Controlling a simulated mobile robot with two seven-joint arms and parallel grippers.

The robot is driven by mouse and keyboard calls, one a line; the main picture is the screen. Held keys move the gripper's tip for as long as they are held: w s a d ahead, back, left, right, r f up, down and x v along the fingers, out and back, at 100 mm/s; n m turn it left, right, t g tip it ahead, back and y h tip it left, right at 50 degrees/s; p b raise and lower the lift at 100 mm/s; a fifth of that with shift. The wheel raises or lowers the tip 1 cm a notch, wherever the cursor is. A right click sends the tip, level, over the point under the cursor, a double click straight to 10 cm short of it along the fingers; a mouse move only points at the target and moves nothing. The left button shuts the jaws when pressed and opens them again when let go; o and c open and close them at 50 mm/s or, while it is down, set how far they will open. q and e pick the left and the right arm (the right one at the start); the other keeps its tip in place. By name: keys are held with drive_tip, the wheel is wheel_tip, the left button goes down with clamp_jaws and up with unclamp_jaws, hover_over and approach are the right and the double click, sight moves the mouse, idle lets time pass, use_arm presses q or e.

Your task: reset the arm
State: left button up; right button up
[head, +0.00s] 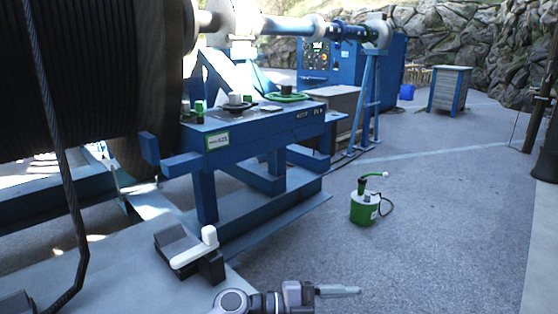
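One of my arms enters at the bottom edge of the head view, left of its gripper, so I take it as my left arm. Its grey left gripper (352,291) points right, low over the grey floor. The fingers show as one slim, pale shape, so I cannot tell whether they are open or shut. I see nothing held at the fingertips. The rest of the arm is cut off by the lower edge. My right gripper is not in view.
A large dark cable reel (85,70) fills the upper left, with a hanging cable (66,150). A blue bench (255,132) carries small items. A green canister (364,208) stands on the floor. A grey-topped cabinet (449,90) stands farther back. The floor at right is mostly clear.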

use_arm(q)
drive_tip(key=s+a+f+n+t+y+p, duration=0.1)
drive_tip(key=a+f+n+t+y, duration=0.35)
drive_tip(key=a+n+t, duration=0.45)
drive_tip(key=s+a+f+n+t+y+p, duration=0.1)
drive_tip(key=a+f+n+t+y, duration=0.2)
drive_tip(key=a+n+t+y, duration=0.5)
drive_tip(key=s+a+f+n+g+y+p, duration=0.1)
drive_tip(key=s+a+f+n+g+y, duration=0.2)
drive_tip(key=s+a+f+n+g, duration=0.4)
drive_tip(key=s+a+f+n, duration=0.2)
drive_tip(key=s+a+f, duration=0.2)
drive_tip(key=s+a, duration=0.3)
drive_tip(key=shift+s+a+g+p, duration=0.3)
drive_tip(key=shift+s+p, duration=0.1)
drive_tip(key=shift+s, duration=0.15)
drive_tip(key=shift+d+f, duration=0.1)
drive_tip(key=shift+c, duration=1.2)
